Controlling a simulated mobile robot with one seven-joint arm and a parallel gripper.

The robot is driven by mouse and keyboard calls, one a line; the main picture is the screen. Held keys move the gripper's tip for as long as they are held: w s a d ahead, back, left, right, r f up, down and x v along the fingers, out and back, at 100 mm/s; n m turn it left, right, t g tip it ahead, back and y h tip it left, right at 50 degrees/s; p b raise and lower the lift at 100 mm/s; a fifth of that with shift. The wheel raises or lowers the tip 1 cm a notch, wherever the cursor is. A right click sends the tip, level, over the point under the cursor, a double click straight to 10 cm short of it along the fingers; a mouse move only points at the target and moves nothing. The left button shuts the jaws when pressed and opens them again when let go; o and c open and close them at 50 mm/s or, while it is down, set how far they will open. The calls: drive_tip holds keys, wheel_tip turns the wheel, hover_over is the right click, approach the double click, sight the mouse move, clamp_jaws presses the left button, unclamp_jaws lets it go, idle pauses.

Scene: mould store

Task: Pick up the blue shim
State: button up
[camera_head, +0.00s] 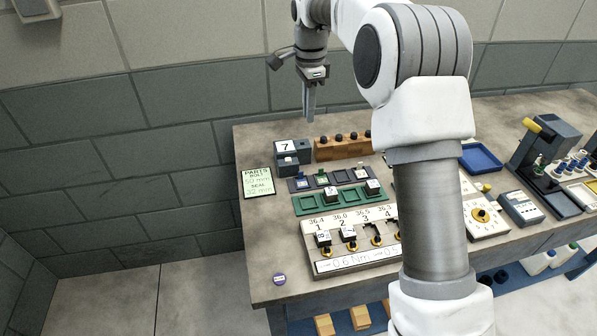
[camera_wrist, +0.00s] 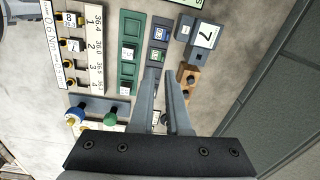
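A small blue piece (camera_head: 301,182), which looks like the blue shim, sits in the leftmost compartment of a dark grey tray (camera_head: 312,188) on the bench. It also shows small in the wrist view (camera_wrist: 159,33). A green piece (camera_head: 322,179) sits in the compartment to its right. My gripper (camera_head: 310,118) hangs above the back edge of the bench, pointing down, well above and behind the tray. In the wrist view its two fingers (camera_wrist: 162,74) stand apart with nothing held between them. The fingers hide part of the tray in the wrist view.
A green tray (camera_head: 312,204) lies in front of the grey one. A grey block marked 7 (camera_head: 287,147) and a wooden rack with dark knobs (camera_head: 336,150) stand behind. A numbered white panel (camera_head: 318,266) is nearer. The front-left bench is mostly clear.

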sight(301, 172)
drive_tip(key=shift+m, duration=0.7)
drive_tip(key=f, duration=0.7)
drive_tip(key=w+a+f, duration=0.1)
drive_tip(key=f, duration=0.6)
drive_tip(key=w+f, duration=0.1)
drive_tip(key=f, duration=0.6)
drive_tip(key=shift+w+a+f, duration=0.1)
drive_tip(key=shift+w+a, duration=0.1)
drive_tip(key=shift+a, duration=0.2)
clamp_jaws()
